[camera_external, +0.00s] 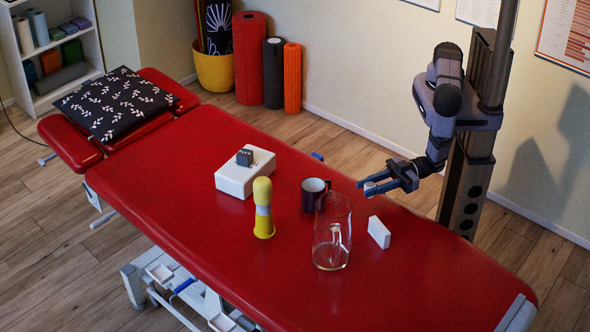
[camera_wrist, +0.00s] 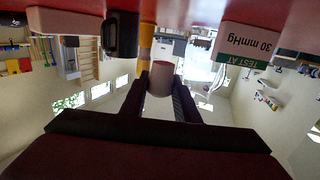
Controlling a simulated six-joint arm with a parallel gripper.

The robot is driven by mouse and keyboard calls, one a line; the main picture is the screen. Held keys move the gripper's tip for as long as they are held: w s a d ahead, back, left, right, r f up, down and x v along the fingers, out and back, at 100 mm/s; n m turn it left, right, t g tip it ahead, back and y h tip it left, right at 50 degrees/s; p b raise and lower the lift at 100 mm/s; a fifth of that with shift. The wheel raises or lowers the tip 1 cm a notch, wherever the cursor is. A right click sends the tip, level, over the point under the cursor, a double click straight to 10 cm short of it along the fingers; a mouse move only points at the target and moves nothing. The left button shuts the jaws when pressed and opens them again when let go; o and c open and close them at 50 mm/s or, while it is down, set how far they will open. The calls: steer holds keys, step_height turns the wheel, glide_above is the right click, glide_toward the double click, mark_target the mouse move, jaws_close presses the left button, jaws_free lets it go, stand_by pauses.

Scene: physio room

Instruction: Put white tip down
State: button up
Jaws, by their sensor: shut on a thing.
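My gripper (camera_external: 376,185) is at the end of the arm, over the right side of the red treatment table (camera_external: 190,200). It is shut on a small pale tip (camera_external: 370,183) and holds it above the table surface. In the wrist view, the round end of the white tip (camera_wrist: 161,78) shows between the two fingers (camera_wrist: 160,95). Its far part and full length are hidden.
A dark mug (camera_external: 314,194), a clear glass pitcher (camera_external: 332,230) and a small white box (camera_external: 379,232) stand near my gripper. The table's near right is bare.

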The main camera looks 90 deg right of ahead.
mark_target(367, 211)
steer(key=shift+f+b, duration=0.7)
steer(key=shift+f, duration=0.7)
steer(key=shift+f+b, duration=1.55)
steer(key=shift+f, duration=0.3)
steer(key=shift+f, duration=0.1)
steer(key=o, duration=1)
steer(key=shift+r, duration=0.2)
steer(key=shift+p+v, duration=0.7)
steer(key=shift+v, duration=5.3)
